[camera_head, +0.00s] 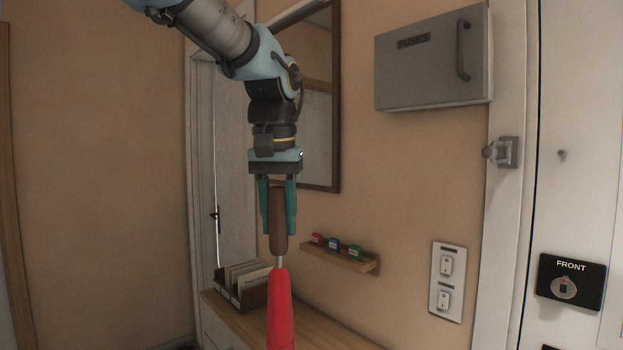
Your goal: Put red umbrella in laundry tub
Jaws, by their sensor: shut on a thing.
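My gripper (277,205) hangs straight down from my arm near the middle of the head view. Its two teal fingers are shut on the brown handle of the red umbrella (280,312). The umbrella hangs upright below the fingers, handle at the top and folded red cloth below a short metal shaft. Its lower end is cut off by the bottom of the picture. The laundry tub does not show in this view.
A wooden-topped cabinet (318,331) stands behind the umbrella, with a file box (243,285) on it. A small wall shelf (340,259) holds small coloured items. A grey fuse box (433,58), light switches (446,281) and a white door (580,150) are at right.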

